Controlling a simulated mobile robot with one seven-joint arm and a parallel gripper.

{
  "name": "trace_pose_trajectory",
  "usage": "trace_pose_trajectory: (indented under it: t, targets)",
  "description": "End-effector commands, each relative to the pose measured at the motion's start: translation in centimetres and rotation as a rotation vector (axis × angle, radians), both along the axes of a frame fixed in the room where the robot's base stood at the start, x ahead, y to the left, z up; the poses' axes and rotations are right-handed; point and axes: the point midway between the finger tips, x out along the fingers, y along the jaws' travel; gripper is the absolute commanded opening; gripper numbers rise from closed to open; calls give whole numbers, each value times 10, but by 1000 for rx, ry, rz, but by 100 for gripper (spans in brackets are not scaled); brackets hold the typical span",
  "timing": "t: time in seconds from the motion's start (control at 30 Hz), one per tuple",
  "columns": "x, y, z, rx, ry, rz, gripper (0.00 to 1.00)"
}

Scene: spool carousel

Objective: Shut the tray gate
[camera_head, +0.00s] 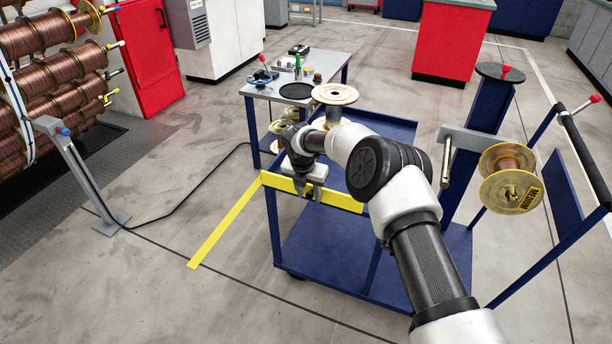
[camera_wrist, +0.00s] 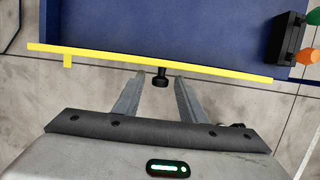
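The tray gate is a yellow bar (camera_head: 342,201) along the near edge of the blue cart's upper tray (camera_head: 385,128). In the wrist view the gate (camera_wrist: 225,72) lies along the blue tray's edge (camera_wrist: 130,30), slightly slanted, with its left end a little beyond the tray's side. A black knob (camera_wrist: 161,76) sticks out from it toward me. My gripper (camera_wrist: 160,80) is open, with one finger on each side of the knob and gaps visible on both sides. In the head view my gripper (camera_head: 309,190) is at the gate, and my arm hides part of the tray.
A small grey table (camera_head: 270,90) with tools stands behind the cart. A spool (camera_head: 510,180) hangs on an arm at the right. A black holder (camera_wrist: 287,40) with green and orange pieces sits at the tray's right.

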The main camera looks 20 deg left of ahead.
Motion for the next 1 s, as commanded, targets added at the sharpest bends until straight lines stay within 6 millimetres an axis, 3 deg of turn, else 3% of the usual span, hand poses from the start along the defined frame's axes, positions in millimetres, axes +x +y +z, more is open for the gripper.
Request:
trace_pose_trajectory:
  t: [0.5,0.7,1.0]
  targets:
    - [-31,2,120,2,-3,-1,38]
    - [-39,3,146,1,-2,-1,38]
    - [-41,3,152,1,0,-1,38]
